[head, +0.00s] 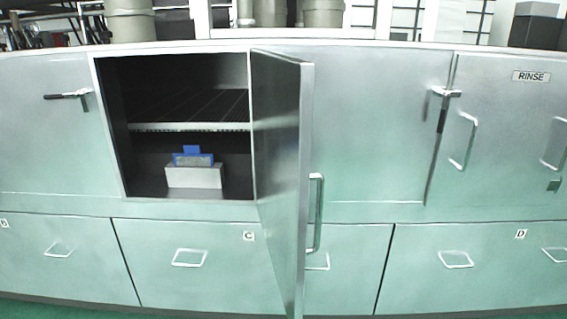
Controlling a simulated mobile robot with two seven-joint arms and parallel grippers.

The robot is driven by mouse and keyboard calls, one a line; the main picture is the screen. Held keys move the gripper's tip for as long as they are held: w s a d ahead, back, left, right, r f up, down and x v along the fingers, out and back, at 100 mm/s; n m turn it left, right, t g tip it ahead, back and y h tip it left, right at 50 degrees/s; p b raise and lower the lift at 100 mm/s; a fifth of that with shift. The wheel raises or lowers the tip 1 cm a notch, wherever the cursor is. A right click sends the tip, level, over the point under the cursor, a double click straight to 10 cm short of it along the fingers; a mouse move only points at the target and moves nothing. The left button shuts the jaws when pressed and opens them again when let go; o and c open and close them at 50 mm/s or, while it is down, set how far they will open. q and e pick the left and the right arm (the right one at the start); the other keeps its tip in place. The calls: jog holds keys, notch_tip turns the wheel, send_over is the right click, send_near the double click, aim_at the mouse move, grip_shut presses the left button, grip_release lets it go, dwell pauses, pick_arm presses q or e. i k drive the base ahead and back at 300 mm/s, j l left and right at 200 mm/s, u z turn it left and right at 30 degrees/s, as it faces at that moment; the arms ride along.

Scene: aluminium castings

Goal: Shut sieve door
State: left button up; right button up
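The sieve door (283,170) is a metal cabinet door standing wide open, swung out towards me from the right edge of the opening. Its vertical bar handle (317,213) shows on the right side of the door. The open compartment (185,180) behind it is dark, with a slatted shelf (190,127) across the middle. A pale block with a blue piece on top (194,174) sits on the compartment floor. Neither of my grippers shows in the head view.
A latch (68,96) is on the panel left of the opening. A RINSE door (500,130) with handles stands at the right. Drawers with handles, such as drawer C (190,258), run below. Containers (130,20) stand on top. The open door sticks out in front of the drawers.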

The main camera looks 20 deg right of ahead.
aim_at(282, 86)
jog(key=l+u, duration=0.15)
jog(key=l, duration=0.6)
jog(key=i+l, duration=0.15)
jog(key=l, duration=0.25)
jog(key=i+l, duration=0.1)
jog(key=l, duration=0.25)
jog(key=i+u, duration=0.05)
